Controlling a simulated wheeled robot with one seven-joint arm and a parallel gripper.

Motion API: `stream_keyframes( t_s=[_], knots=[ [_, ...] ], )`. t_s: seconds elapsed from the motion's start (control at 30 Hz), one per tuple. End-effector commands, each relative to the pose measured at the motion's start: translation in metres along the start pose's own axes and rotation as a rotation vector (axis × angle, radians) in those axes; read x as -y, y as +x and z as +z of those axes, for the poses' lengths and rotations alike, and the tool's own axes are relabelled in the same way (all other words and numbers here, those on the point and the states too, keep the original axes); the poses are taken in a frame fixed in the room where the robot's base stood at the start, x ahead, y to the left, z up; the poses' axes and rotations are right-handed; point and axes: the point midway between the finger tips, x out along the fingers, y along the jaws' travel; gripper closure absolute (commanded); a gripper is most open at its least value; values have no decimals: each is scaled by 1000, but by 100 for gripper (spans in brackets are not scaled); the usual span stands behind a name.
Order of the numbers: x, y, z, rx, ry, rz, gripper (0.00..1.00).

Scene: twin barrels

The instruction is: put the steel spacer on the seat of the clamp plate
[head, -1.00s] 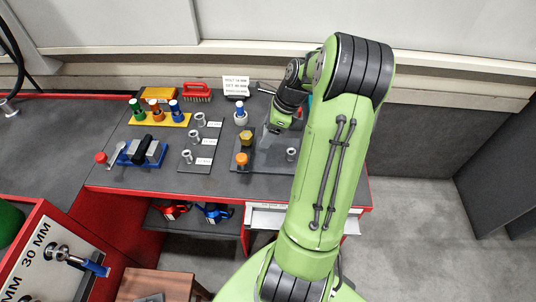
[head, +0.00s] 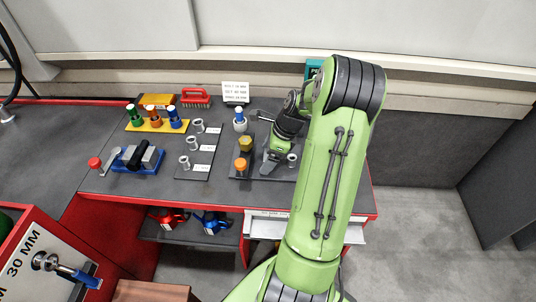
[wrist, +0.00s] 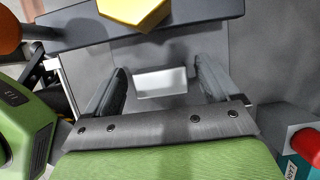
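My gripper (head: 268,168) is low over the dark clamp plate (head: 240,174) in the head view. In the wrist view its fingers (wrist: 160,88) are apart, with a pale, block-like piece (wrist: 160,82) showing between them; I cannot tell what it is, and gaps show on both sides. Several steel rings stand on a labelled dark strip: one at the back (head: 198,126), one in the middle (head: 190,143), one in front (head: 185,162). Another steel ring (head: 292,160) stands just right of my gripper. Which one is the spacer, and where the seat is, I cannot tell.
A yellow hex piece (head: 246,144) and an orange-topped piece (head: 241,164) stand left of my gripper. A blue-topped piece (head: 240,122) is behind them.

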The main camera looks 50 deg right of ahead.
Motion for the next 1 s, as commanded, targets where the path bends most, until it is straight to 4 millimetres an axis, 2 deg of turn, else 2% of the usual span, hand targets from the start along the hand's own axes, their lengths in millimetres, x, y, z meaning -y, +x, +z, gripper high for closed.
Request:
stream_keyframes(
  t_s=[0.17, 0.27, 0.6, 0.7, 0.93, 1.0],
  knots=[
    [0, 0, 0, 0, 0, 0, 12],
    [0, -9, 1, -1, 1, -2, 12],
    [1, -98, 3, 0, 1, -5, 12],
    [1, -115, 2, 0, 1, -3, 12],
    [0, -124, 2, 0, -3, 0, 12],
    [-4, -126, 12, -16, -56, 0, 12]
  ],
)
